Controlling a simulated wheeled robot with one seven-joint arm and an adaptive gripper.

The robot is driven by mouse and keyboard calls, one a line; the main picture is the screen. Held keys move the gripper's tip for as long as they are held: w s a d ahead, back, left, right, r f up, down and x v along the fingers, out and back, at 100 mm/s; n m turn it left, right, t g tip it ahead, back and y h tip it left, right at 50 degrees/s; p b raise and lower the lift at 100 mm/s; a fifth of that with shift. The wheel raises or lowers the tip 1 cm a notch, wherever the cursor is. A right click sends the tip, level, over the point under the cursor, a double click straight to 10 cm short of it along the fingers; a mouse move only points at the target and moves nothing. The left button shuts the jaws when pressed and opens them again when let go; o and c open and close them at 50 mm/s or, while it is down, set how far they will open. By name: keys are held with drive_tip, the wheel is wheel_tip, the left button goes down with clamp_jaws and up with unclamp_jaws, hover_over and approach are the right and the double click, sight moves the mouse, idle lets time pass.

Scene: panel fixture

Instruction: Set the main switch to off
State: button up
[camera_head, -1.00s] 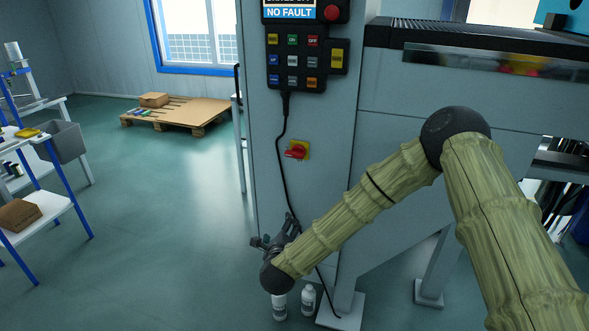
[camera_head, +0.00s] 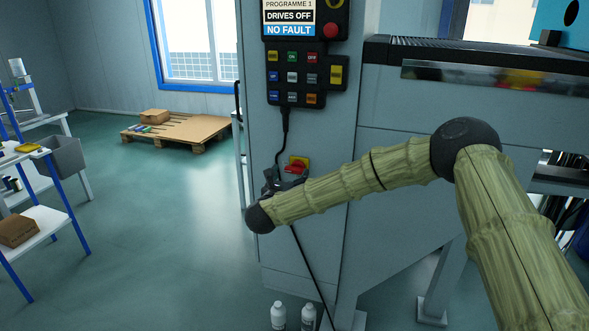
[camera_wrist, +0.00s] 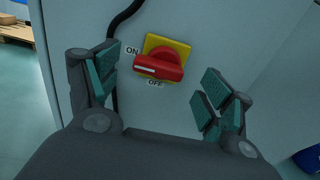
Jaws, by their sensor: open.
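The main switch (camera_wrist: 160,63) is a red rotary handle on a yellow plate (camera_wrist: 178,42), on the grey cabinet's side. In the wrist view its handle lies roughly level, with its marked end towards the ON label (camera_wrist: 132,50) at left; the OFF label (camera_wrist: 156,84) is below. The switch also shows in the head view (camera_head: 296,168), just above my gripper. My gripper (camera_wrist: 155,88) is open and empty, its fingers apart to the left and right of the switch and not visibly touching it. In the head view my wrist largely hides the fingers.
A control pendant (camera_head: 294,72) with a red button hangs above the switch, and its screen reads DRIVES OFF, NO FAULT. Its black cable (camera_head: 281,140) runs down close by the switch. Two white bottles (camera_head: 278,315) stand on the floor below.

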sight(293, 171)
drive_tip(key=shift+x, duration=2.3)
drive_tip(key=shift+c, duration=0.2)
drive_tip(key=c, duration=1)
